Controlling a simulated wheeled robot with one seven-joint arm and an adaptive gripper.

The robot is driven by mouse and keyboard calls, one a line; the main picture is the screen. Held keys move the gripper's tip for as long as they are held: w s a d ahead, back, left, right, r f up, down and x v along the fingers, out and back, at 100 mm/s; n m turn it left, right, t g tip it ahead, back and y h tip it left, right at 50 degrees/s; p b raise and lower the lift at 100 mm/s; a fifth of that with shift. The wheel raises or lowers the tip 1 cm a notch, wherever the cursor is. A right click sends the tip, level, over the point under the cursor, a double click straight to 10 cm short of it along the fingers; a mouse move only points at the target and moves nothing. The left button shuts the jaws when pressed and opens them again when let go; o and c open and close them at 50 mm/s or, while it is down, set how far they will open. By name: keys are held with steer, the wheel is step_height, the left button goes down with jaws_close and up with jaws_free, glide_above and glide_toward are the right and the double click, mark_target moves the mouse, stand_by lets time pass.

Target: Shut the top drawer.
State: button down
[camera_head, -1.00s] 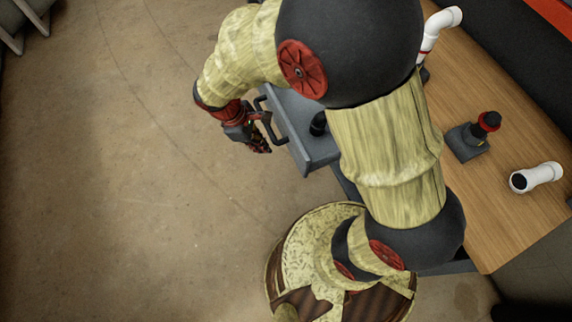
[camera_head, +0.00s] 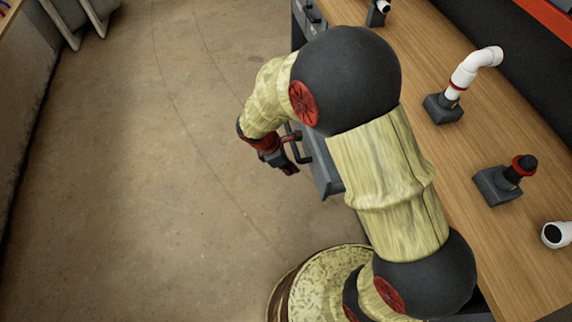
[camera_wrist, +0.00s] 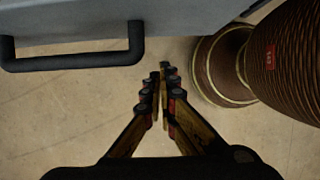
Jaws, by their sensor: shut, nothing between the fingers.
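The grey drawer (camera_head: 322,168) sticks out from the left side of the wooden bench in the head view. My arm hides much of it, so I cannot tell how far out it is. Its dark bar handle (camera_head: 297,143) faces left. In the wrist view the grey drawer front (camera_wrist: 190,14) runs along the top, with the handle (camera_wrist: 75,62) at upper left. My gripper (camera_wrist: 163,72) is shut and empty, its fingers pointing just right of the handle and apart from it. In the head view my gripper (camera_head: 290,170) hangs outside the drawer front, beside the handle.
The wooden bench top (camera_head: 450,165) holds a white bent pipe (camera_head: 468,72) on a dark block, a black fitting with a red ring (camera_head: 513,173) on a grey block, and a loose white elbow (camera_head: 557,235). The floor (camera_head: 170,190) to the left is clear.

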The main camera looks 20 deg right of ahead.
steer(key=d, duration=0.1)
steer(key=d+f+b, duration=0.1)
steer(key=d, duration=0.2)
steer(key=shift+d+f+b, duration=0.25)
steer(key=shift+d+b, duration=0.05)
steer(key=shift+b, duration=0.1)
steer(key=shift+d, duration=0.1)
steer(key=d+p, duration=0.8)
steer(key=d, duration=2.1)
steer(key=shift+d+p, duration=0.4)
steer(key=shift+w+a, duration=0.1)
steer(key=shift+a, duration=0.15)
steer(key=a, duration=0.2)
steer(key=a+p, duration=0.1)
steer(key=a, duration=0.1)
steer(key=shift+r, duration=0.4)
steer(key=p+v, duration=0.3)
steer(key=v, duration=0.6)
